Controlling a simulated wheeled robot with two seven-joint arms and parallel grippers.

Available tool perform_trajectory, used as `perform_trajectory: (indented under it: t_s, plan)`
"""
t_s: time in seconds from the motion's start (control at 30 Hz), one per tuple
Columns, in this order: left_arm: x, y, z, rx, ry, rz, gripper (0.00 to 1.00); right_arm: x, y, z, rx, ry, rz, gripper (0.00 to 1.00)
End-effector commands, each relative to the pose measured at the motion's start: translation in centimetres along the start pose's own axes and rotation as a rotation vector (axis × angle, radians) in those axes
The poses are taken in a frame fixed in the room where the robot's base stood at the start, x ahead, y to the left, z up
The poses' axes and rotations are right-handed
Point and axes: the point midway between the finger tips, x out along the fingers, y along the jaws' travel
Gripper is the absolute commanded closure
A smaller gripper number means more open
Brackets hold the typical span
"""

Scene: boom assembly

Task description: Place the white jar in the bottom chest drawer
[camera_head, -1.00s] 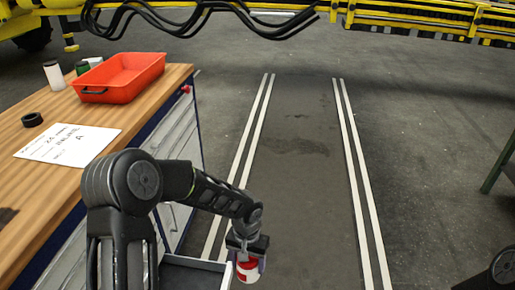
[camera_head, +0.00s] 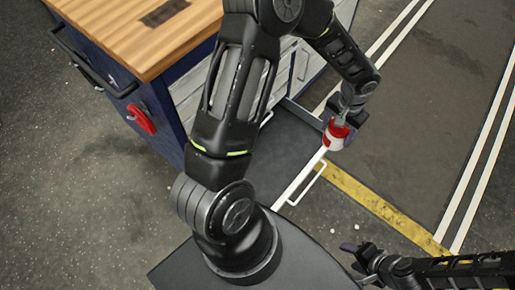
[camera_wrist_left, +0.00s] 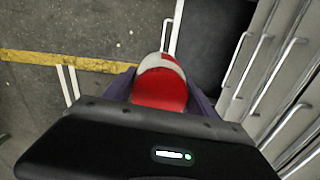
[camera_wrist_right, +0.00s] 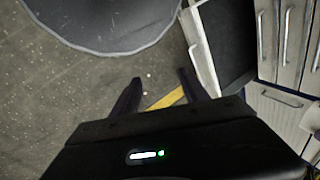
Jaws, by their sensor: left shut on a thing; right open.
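The white jar (camera_head: 334,142), with a red part, is in my left gripper (camera_head: 341,120), which is shut on it. The jar also shows between the fingers in the left wrist view (camera_wrist_left: 161,84). The bottom chest drawer (camera_head: 298,186) is pulled open with a dark, empty-looking inside. In the head view the jar appears at the drawer's right front corner, but its height above it cannot be told. The drawer also shows in the right wrist view (camera_wrist_right: 202,58). My right gripper (camera_head: 362,262) is open and empty, in front of the drawer.
The chest (camera_head: 165,90) has a wooden top and closed drawers with bar handles above the open one. A red thing (camera_head: 141,118) is on its side. A yellow floor stripe (camera_head: 375,200) and white lines run to the right. The floor there is clear.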

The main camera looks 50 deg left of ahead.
Motion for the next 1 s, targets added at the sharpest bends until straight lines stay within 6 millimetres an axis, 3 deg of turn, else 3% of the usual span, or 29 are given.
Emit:
perform_trajectory:
  t_s: [0.33, 1.0]
  plan:
    - [7.3, -3.1, -0.7, -0.255, -0.004, 0.002, 0.84, 6.5, 2.7, -0.4, 0.005, 0.01, 0.004, 0.18]
    - [25.6, -13.2, -1.5, -1.052, -0.009, 0.003, 0.84, 22.5, 9.7, -1.6, 0.02, 0.041, 0.016, 0.18]
